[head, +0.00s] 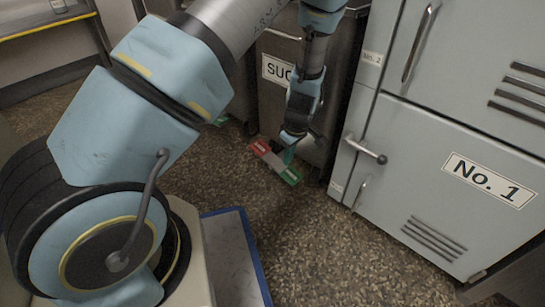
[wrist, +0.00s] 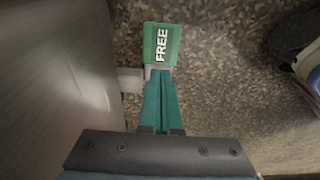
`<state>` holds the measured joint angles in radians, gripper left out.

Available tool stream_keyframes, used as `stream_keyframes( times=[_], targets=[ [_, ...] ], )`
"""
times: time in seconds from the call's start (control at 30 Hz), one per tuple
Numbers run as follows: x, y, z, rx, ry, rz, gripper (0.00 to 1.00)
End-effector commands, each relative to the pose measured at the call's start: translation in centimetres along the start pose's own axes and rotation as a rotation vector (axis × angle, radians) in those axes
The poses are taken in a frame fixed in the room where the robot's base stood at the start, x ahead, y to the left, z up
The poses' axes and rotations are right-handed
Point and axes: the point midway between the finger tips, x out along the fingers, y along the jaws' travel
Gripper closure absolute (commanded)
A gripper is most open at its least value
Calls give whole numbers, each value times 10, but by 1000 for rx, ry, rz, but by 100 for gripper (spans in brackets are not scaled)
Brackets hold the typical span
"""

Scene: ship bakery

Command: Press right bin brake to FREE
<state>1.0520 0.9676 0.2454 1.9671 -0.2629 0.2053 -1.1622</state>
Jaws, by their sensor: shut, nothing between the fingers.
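The right bin brake is a pedal with a red end (head: 261,148) and a green end (head: 291,176), low at the foot of a dark metal bin (head: 272,105) in the head view. In the wrist view the green pad (wrist: 161,45) reads FREE, and a pale bracket (wrist: 130,80) joins the pedal to the bin at left. My gripper (head: 286,158) points down over the pedal's middle, with its teal fingers together. In the wrist view its fingertips (wrist: 160,73) lie at the near edge of the FREE pad. I cannot tell whether they touch it. The red end is hidden there.
Grey lockers (head: 455,150), one marked No. 1, stand close on the right, with a protruding handle (head: 366,150). Another green piece (head: 221,121) shows low at left, partly behind my arm. Speckled floor (head: 340,260) in front is clear.

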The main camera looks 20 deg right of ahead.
Motion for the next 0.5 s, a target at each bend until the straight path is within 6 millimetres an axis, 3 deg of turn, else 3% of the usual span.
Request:
stream_keyframes(
  times=[0.5],
  targets=[
    [-42,0,-6,-1,0,0,100]
  ],
)
